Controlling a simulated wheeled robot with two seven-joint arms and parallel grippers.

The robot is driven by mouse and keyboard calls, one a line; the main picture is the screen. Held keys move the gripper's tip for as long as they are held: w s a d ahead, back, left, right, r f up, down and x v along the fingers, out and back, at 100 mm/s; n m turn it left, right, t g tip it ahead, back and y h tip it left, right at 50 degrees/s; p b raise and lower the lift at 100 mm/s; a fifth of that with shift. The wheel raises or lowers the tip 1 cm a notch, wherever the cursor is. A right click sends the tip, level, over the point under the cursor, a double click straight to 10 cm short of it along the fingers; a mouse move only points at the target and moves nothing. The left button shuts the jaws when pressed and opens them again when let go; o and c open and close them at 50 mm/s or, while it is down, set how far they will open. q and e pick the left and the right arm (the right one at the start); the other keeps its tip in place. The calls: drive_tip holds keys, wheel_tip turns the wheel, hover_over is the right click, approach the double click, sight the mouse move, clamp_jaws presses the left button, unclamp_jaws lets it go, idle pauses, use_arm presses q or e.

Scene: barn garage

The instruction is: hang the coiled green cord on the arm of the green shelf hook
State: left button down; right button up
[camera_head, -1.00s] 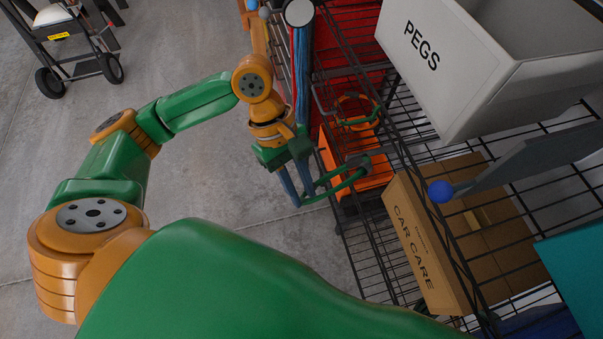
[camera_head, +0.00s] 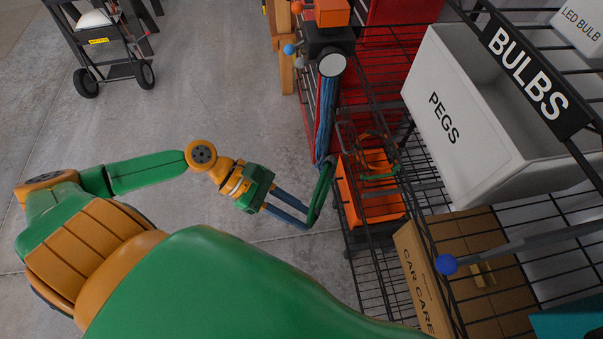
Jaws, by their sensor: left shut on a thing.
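My left gripper (camera_head: 306,219) is shut on the coiled green cord (camera_head: 320,193). The coil shows nearly edge-on as a narrow green loop rising from the fingertips, with a dark band near its upper end. It is held over the floor, left of the wire shelf. A green curved piece (camera_head: 380,177), perhaps part of the green shelf hook, shows behind the thin wires at the shelf's front, to the right of the coil. Its arm cannot be made out clearly. The coil looks apart from it. My right gripper is out of view.
The wire rack holds a white PEGS bin (camera_head: 455,135), a CAR CARE box (camera_head: 418,285) and an orange bin (camera_head: 370,205). A blue-tipped grey rod (camera_head: 446,264) sticks out. A blue pole-like bundle (camera_head: 326,115) stands beyond the coil. The floor at left is clear up to a hand truck (camera_head: 112,60).

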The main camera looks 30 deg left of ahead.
sight(315, 214)
use_arm(q)
drive_tip(key=d, duration=0.1)
drive_tip(key=w+d, duration=0.1)
drive_tip(key=d, duration=0.1)
drive_tip(key=shift+w, duration=0.3)
drive_tip(key=w+d+f, duration=0.2)
drive_tip(key=w+d, duration=0.3)
drive_tip(key=d, duration=0.1)
drive_tip(key=shift+w+d, duration=0.15)
drive_tip(key=shift+d, duration=0.2)
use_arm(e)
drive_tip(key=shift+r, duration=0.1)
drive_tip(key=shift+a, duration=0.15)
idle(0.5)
use_arm(q)
drive_tip(key=c, duration=0.6)
unclamp_jaws()
drive_tip(key=shift+c, duration=0.2)
